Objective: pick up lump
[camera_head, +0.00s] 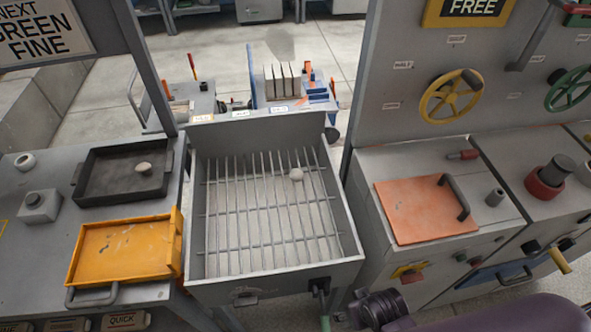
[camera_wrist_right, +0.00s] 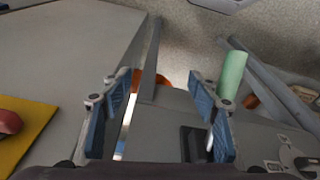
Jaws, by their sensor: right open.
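A pale rounded lump (camera_head: 296,174) rests on the bars of the grey grated box (camera_head: 353,262) in the head view, right of the middle and towards the back. A second pale lump (camera_head: 144,168) lies in the black tray (camera_head: 92,197) on the left bench. My right gripper (camera_wrist_right: 160,105) shows in the right wrist view, open, with blue finger pads and nothing between them. Neither lump shows in that view. In the head view, only part of my right arm shows at the bottom right, below the grated box. My left gripper is out of view.
A yellow tray (camera_head: 122,250) sits in front of the black one. An orange lid with a dark handle (camera_head: 423,210) lies on the right cabinet. A panel with a yellow handwheel (camera_head: 450,97) rises behind it. A green handle (camera_wrist_right: 232,74) is close beside my right gripper.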

